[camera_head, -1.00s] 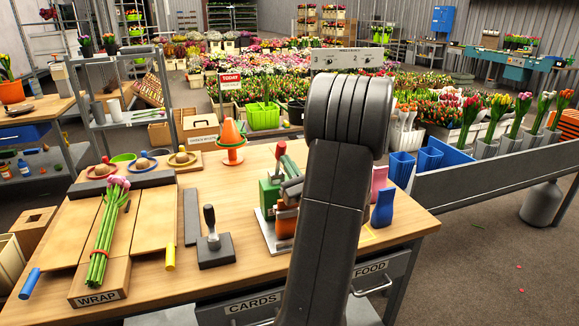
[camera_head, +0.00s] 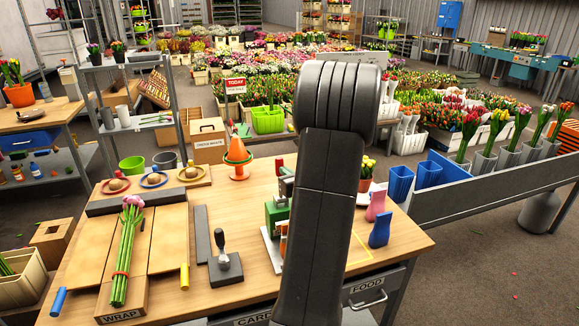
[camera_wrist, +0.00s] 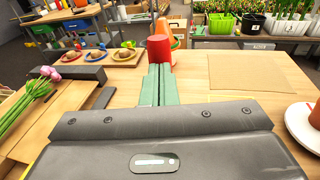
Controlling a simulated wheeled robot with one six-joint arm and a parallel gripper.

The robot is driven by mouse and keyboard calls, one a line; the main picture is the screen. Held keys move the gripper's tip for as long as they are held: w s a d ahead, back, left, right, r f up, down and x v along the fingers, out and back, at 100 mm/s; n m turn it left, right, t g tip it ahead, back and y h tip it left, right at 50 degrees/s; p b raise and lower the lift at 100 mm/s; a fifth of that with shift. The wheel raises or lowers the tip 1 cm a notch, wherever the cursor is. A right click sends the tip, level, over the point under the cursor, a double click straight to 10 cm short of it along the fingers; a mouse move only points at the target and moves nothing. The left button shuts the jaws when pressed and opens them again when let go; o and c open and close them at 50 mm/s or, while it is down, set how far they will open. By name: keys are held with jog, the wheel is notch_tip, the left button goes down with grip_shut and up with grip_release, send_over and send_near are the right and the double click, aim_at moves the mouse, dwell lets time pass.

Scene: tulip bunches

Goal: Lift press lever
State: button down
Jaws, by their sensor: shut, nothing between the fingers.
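The press (camera_head: 271,216) stands on the wooden table, a green body on a pale metal base, partly hidden by my arm in the head view. The red end of its lever (camera_head: 279,164) shows above it. In the wrist view a red grip (camera_wrist: 158,50) is just beyond my fingertips. My gripper (camera_wrist: 158,70) shows as two greenish fingers side by side, shut and empty. The fingertips overlap the lower part of the red grip in that view; I cannot tell whether they touch it or lie under it.
A tulip bunch (camera_head: 127,250) lies on the wrap board at left. A black-handled stamp (camera_head: 224,262) stands left of the press. An orange cone (camera_head: 237,155) is behind. Pink (camera_head: 376,203) and blue (camera_head: 380,230) pieces stand at right. The right table edge is fairly clear.

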aim_at(283, 162)
jog(key=shift+g, duration=0.3)
jog(key=shift+w+a+r+b, duration=0.15)
jog(key=shift+w+a, duration=0.15)
jog(key=shift+w, duration=0.55)
jog(key=shift+w+a+f+b, duration=0.1)
jog(key=shift+w+a+b, duration=0.15)
jog(key=shift+w, duration=0.6)
jog(key=shift+w+a+r+b, duration=0.1)
jog(key=shift+w+a, duration=0.2)
jog(key=shift+w, duration=0.55)
jog(key=shift+r, duration=0.15)
jog(key=shift+s+d+r, duration=0.15)
jog(key=shift+d+r, duration=0.05)
jog(key=s+d+r, duration=0.6)
jog(key=s, duration=0.4)
jog(key=shift+a, duration=0.1)
